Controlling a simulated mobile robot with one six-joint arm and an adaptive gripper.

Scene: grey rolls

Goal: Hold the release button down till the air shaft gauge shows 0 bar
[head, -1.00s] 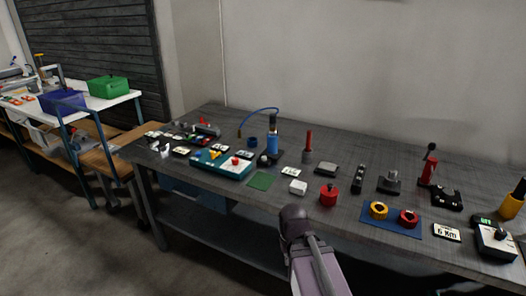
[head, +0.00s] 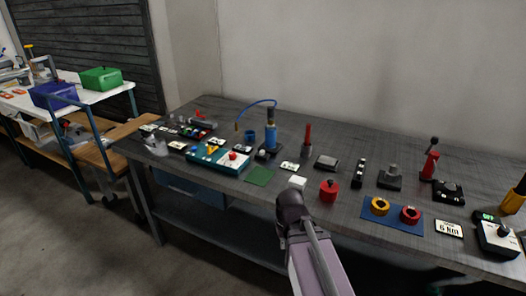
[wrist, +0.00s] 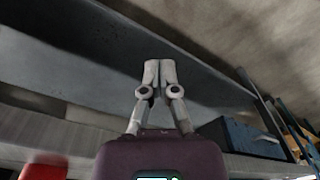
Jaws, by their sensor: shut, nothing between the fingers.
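I cannot tell which part is the release button, and no gauge reading is legible. In the wrist view my gripper (wrist: 160,64) has its two grey fingers together with nothing between them. It is apart from the bench's things. In the head view my arm reaches the bench's front edge, and the fingers are hidden there.
A blue mat (head: 392,224) holds yellow and red rings. A green mat (head: 259,176) lies at the front. A blue drawer unit (wrist: 250,138) hangs under the bench.

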